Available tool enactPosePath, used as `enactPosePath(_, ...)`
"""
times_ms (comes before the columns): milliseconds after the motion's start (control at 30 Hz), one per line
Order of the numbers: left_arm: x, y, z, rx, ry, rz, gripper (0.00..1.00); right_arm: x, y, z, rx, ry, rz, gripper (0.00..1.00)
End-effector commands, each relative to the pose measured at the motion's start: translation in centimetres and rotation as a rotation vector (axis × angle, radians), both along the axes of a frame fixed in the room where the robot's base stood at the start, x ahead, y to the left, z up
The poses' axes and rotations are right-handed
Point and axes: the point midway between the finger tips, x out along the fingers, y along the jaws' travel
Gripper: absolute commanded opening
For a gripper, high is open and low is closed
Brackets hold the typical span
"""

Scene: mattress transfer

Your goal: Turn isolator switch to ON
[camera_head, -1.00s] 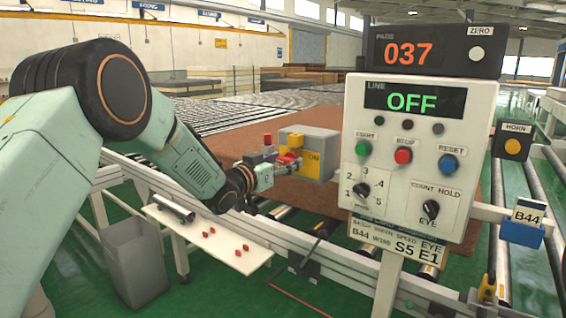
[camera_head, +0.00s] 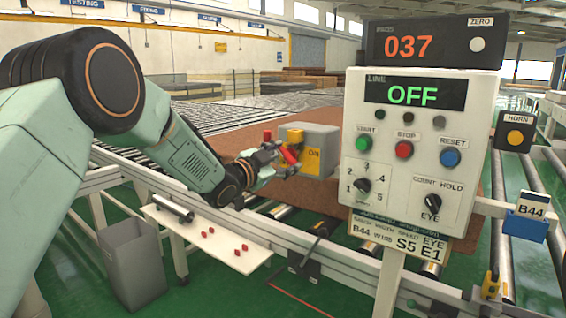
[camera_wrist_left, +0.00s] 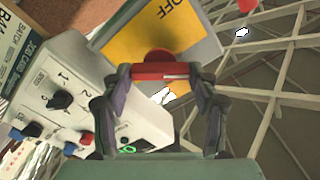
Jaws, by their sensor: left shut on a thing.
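The isolator switch is a grey box (camera_head: 321,140) with a yellow face plate (camera_head: 314,160) lettered ON, left of the control panel. Its red handle (camera_head: 289,154) looks slanted in the head view. My left gripper (camera_head: 284,157) is at the front of the box, shut on the red handle. In the left wrist view the red handle (camera_wrist_left: 160,72) lies across between the two fingertips of my left gripper (camera_wrist_left: 161,76). Behind it are the yellow plate (camera_wrist_left: 135,45) and the lettering OFF. My right gripper is in neither view.
The white control panel (camera_head: 395,205) stands close to the right of the switch, its line display (camera_head: 413,94) reading OFF. A white shelf (camera_head: 235,250) with several red pieces and a grey bin (camera_head: 132,265) are below my left arm. A roller conveyor runs behind.

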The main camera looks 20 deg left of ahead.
Motion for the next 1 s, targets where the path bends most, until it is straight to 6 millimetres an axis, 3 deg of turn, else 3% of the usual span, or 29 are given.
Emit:
enactPosePath(600,0.0,-0.1,-0.3,0.543,-0.200,0.000,0.29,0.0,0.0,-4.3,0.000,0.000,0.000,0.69)
enactPosePath(1000,0.0,-0.1,-0.3,0.795,-0.292,0.001,0.29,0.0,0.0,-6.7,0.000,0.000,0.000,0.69)
